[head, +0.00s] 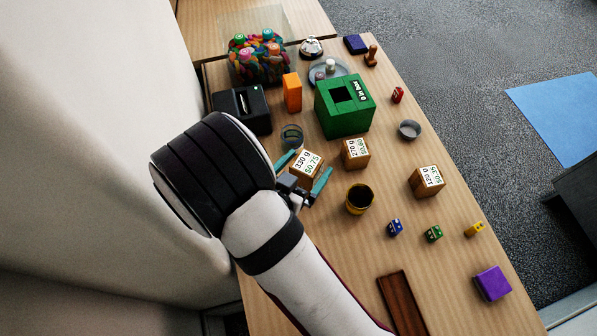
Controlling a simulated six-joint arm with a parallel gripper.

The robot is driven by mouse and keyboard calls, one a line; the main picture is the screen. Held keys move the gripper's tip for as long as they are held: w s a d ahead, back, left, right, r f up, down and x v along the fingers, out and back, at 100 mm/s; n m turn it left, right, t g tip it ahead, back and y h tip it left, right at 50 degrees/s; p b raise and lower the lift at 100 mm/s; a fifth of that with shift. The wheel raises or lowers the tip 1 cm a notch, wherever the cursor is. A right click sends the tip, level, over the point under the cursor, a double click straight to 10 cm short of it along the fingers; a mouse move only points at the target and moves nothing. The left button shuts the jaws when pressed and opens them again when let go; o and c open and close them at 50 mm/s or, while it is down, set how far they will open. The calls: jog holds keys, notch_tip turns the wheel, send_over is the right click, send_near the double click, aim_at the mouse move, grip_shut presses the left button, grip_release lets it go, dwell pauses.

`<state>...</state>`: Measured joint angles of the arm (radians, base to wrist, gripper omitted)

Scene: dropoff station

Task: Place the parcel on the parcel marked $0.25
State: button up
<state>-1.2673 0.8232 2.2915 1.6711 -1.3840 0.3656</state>
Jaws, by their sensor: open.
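Three small brown parcels with white labels stand on the wooden table. One parcel (307,166) reads 330 g and $0.75. My gripper (304,172) is open, with one teal finger on each side of this parcel; I cannot tell whether they touch it. A second parcel (356,153) reads 270 g, with a price that looks like $0.60. The third parcel (427,181), further right, reads 120 g; its price is too small to read surely. Nothing lies on top of the second or third parcel.
A green box (344,105) with a square opening stands behind the parcels. A dark open cup (359,199) stands in front of them. An orange block (292,92), a black device (242,109) and a glass (291,135) are near. Several dice and a purple box (491,283) lie front right.

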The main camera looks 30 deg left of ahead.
jog(key=v, duration=1.2)
jog(key=w+r+m+g+y, duration=0.3)
jog(key=w+r+g+y, duration=0.15)
jog(key=w+g, duration=0.35)
jog(key=s+d+r+m+g+h, duration=0.1)
jog(key=s+d+g, duration=0.1)
jog(key=s+d, duration=0.2)
jog(key=s+d+r+g, duration=0.2)
jog(key=s+d, duration=0.2)
jog(key=d, duration=0.7)
jog(key=s+d+r+m+g+h, duration=0.1)
jog(key=s+d+r, duration=0.1)
jog(key=s+d, duration=0.3)
jog(key=d, duration=0.3)
jog(key=shift+m+g+h, duration=0.3)
jog(key=shift+g+h, duration=0.05)
jog(key=shift+g, duration=0.05)
